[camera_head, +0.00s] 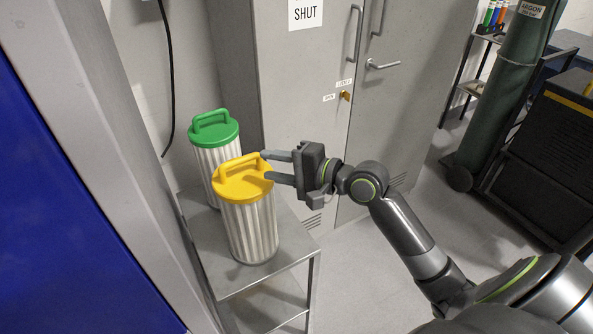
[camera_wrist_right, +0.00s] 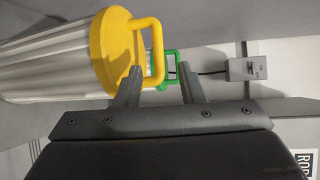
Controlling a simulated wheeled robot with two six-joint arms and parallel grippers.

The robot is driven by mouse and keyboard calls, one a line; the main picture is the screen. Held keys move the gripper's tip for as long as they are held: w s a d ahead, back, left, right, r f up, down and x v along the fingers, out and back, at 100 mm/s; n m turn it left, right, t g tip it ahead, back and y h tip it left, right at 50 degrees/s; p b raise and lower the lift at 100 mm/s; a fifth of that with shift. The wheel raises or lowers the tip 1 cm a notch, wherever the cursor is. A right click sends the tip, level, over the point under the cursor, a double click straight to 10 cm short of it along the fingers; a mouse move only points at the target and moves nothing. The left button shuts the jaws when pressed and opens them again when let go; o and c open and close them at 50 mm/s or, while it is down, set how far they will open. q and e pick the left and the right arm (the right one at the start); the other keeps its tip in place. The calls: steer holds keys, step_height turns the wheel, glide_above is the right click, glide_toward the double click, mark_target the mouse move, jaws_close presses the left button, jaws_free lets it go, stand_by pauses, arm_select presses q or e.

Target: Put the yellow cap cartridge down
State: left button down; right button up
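The yellow cap cartridge (camera_head: 249,217) stands upright on a grey metal stand (camera_head: 225,277), its pleated white body below a yellow cap with a loop handle. My right gripper (camera_head: 265,167) is at the cap's right side, level with the handle. Its fingers are apart. In the right wrist view, the yellow handle (camera_wrist_right: 157,45) lies partly between the spread fingertips (camera_wrist_right: 160,70), and one finger overlaps its loop. I cannot tell whether either finger touches it. My left gripper is not in view.
A green cap cartridge (camera_head: 213,130) stands just behind the yellow one. A grey cabinet (camera_head: 290,90) rises behind the stand, and a blue panel (camera_head: 60,200) is at left. A green gas cylinder (camera_head: 505,85) and a dark cart (camera_head: 555,150) are at right. Open floor (camera_head: 370,275) lies between.

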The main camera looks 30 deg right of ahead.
steer(key=shift+v, duration=2.6)
steer(key=w+d+f+h, duration=0.25)
steer(key=d+f, duration=0.25)
steer(key=f, duration=0.4)
steer(key=w+d+f+h, duration=0.2)
steer(key=d+f+h, duration=0.3)
steer(key=f, duration=0.4)
steer(key=s+d+f+n+g+h, duration=0.1)
steer(key=s+d+f+g, duration=0.2)
steer(key=f, duration=0.7)
steer(key=s+d+f+h, duration=0.1)
steer(key=s+d+f, duration=0.25)
steer(key=f, duration=0.55)
steer(key=s+a+f+n+g+h, duration=0.15)
steer(key=s+f+n+g, duration=0.25)
steer(key=s+f, duration=1.25)
steer(key=s+a+f+n+g, duration=0.1)
steer(key=s+a+f+n, duration=0.1)
steer(key=s, duration=0.5)
steer(key=s+a+f+n+g, duration=0.2)
steer(key=s+a+f, duration=0.2)
steer(key=s, duration=0.4)
steer(key=s+a+f+n+g, duration=0.1)
steer(key=s+a+f+n, duration=0.1)
steer(key=s+f, duration=0.3)
steer(key=s+a, duration=0.1)
steer(key=s, duration=0.1)
steer(key=shift+s+n+g, duration=0.3)
